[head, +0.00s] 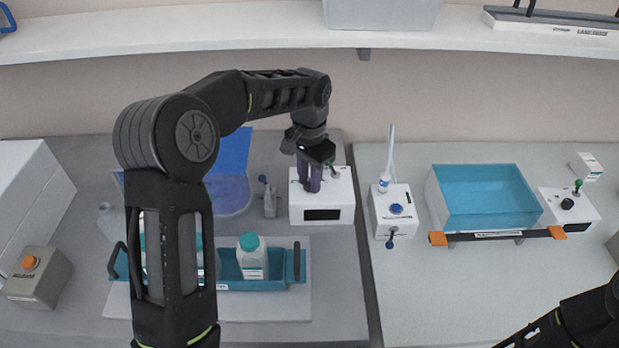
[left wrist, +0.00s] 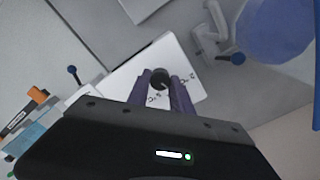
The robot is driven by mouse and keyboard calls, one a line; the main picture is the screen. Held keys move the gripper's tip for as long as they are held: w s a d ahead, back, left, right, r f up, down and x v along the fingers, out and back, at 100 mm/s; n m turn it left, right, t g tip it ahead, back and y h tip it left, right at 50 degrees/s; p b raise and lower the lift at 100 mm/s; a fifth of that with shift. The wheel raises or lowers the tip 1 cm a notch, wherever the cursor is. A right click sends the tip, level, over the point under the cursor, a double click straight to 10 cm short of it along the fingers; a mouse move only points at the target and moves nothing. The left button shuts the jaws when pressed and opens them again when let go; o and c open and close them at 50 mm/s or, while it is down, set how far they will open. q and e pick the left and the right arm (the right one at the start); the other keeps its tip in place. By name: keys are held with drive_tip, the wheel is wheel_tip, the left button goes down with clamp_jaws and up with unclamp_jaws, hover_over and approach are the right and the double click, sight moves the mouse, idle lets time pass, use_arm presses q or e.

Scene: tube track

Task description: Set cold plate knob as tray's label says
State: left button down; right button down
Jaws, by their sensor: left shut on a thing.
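A white box (head: 343,196) with a dark display (head: 322,214) stands at the back of the left bench; I take it to be the cold plate's control. Its black knob (left wrist: 160,78) sits on the white face (left wrist: 120,88) with small printed marks around it. My left gripper (head: 309,184) reaches down onto the box; in the left wrist view its purple fingers (left wrist: 161,90) are closed on the knob's sides. In the head view they hide the knob. A blue tray (head: 272,285) with a white label holds a teal-capped bottle (head: 253,262); the label is too small to read.
My left arm crosses in front of the tray. A white box with a blue button (head: 396,209) stands to the right, then a blue water bath (head: 486,200) and another knobbed box (head: 582,212). A grey box with an orange button (head: 30,263) is far left.

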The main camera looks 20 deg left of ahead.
use_arm(q)
drive_tip(key=shift+m, duration=1.6)
drive_tip(key=c, duration=1.1)
unclamp_jaws()
drive_tip(key=shift+c, duration=0.2)
wheel_tip(320, 180, up, 8)
drive_tip(key=shift+f+b, duration=0.1)
drive_tip(key=shift+b, duration=0.45)
